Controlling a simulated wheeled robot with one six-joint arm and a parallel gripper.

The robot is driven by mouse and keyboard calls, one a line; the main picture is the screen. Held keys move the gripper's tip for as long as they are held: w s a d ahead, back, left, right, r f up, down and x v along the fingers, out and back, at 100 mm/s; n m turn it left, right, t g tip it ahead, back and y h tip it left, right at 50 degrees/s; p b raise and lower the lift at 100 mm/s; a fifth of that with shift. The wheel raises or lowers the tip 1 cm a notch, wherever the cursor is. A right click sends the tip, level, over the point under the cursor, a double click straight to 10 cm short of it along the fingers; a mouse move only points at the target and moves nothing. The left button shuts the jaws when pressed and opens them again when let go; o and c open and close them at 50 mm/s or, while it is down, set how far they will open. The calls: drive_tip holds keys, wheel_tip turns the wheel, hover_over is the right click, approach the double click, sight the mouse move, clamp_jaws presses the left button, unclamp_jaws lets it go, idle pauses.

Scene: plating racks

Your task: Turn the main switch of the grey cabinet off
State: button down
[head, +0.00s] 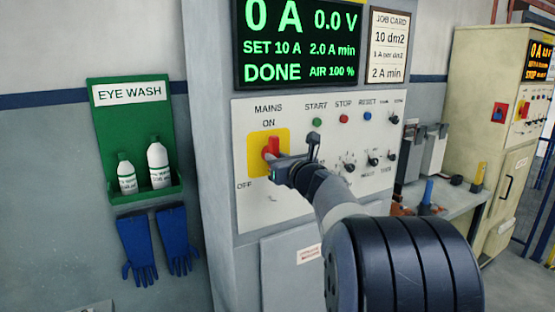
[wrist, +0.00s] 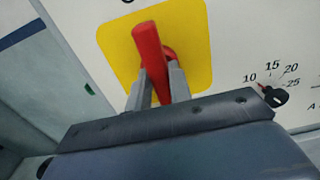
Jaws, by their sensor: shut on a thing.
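The grey cabinet (head: 222,200) stands in the middle of the head view with a white control panel (head: 250,210). Its main switch (head: 271,147) is a red handle on a yellow plate (head: 256,142), under the words MAINS and ON, with OFF at the lower left. In the wrist view the red handle (wrist: 150,52) stands out from the yellow plate (wrist: 192,30), its top leaning a little left. My gripper (head: 280,160) is at the switch, its two fingers (wrist: 159,85) shut on the handle from either side. The fingers and arm hide part of the handle in the head view.
START (head: 317,122), STOP (head: 343,119) and RESET (head: 367,117) buttons and several small knobs are right of the switch. A display (head: 300,42) above reads DONE, 0 A, 0.0 V. A green eye wash shelf (head: 128,112) and blue gloves (head: 155,243) hang at left.

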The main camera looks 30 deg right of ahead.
drive_tip(key=shift+f, duration=0.1)
drive_tip(key=shift+n+b, duration=7.9)
drive_tip(key=shift+n, duration=1)
